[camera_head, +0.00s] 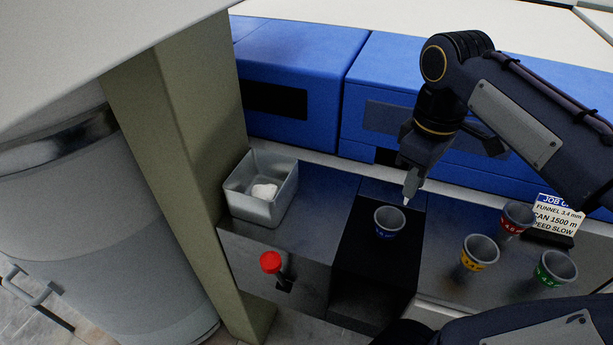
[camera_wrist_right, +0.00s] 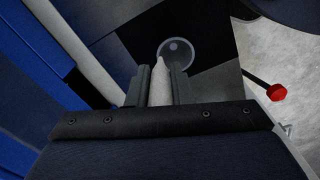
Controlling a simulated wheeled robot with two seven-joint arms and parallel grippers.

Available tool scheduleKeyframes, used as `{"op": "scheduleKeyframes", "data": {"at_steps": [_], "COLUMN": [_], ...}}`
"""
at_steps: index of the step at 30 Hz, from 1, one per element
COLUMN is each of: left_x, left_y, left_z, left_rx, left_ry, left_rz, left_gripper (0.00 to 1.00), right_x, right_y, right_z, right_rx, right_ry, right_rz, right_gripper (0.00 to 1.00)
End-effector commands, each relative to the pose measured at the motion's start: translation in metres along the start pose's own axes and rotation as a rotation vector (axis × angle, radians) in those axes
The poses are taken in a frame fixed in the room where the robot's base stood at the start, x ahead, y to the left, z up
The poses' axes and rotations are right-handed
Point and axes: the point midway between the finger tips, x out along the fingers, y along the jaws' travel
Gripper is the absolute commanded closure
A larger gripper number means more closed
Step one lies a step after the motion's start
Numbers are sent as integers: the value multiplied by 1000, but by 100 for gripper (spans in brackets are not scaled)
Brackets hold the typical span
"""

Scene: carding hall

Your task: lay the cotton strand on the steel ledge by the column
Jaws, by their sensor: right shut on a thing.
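My right gripper (camera_head: 411,183) is shut on the white cotton strand (camera_head: 406,201), whose tip points down just above and behind the blue-banded funnel (camera_head: 388,233). In the right wrist view the strand (camera_wrist_right: 160,88) stands between the two fingers (camera_wrist_right: 160,87), its pointed end near the funnel's round mouth (camera_wrist_right: 178,52). I cannot tell whether the tip touches the funnel. The steel ledge (camera_head: 317,200) lies left of the funnel, by the olive column (camera_head: 190,130). My left gripper is not in view.
A grey bin (camera_head: 281,207) with white cotton (camera_head: 264,191) takes the ledge's left part; steel right of it is bare. A red knob (camera_head: 271,262) sticks out in front. Red (camera_head: 514,221), yellow (camera_head: 479,255) and green (camera_head: 553,269) funnels stand right, near a job card (camera_head: 558,214). Blue machines (camera_head: 300,60) stand behind.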

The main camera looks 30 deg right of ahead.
Motion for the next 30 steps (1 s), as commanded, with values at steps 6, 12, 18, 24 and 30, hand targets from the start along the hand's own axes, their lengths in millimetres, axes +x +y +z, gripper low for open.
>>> {"op": "scheduleKeyframes", "data": {"at_steps": [6, 12, 18, 24, 30], "left_x": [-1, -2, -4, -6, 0], "left_y": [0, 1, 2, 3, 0], "left_z": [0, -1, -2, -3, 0], "left_rx": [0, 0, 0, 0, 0], "left_ry": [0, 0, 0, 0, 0], "left_rz": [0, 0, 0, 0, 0], "left_gripper": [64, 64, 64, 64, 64], "right_x": [-1, 0, 0, 0, 24], "right_y": [-14, -35, -56, -72, -75], "right_z": [-31, -82, -130, -171, -178], "right_rx": [-11, -9, -8, -5, -2], "right_ry": [-4, -5, -4, -2, -2], "right_rz": [-1, 0, 0, 0, -1], "right_gripper": [100, 100, 100, 100, 100]}}
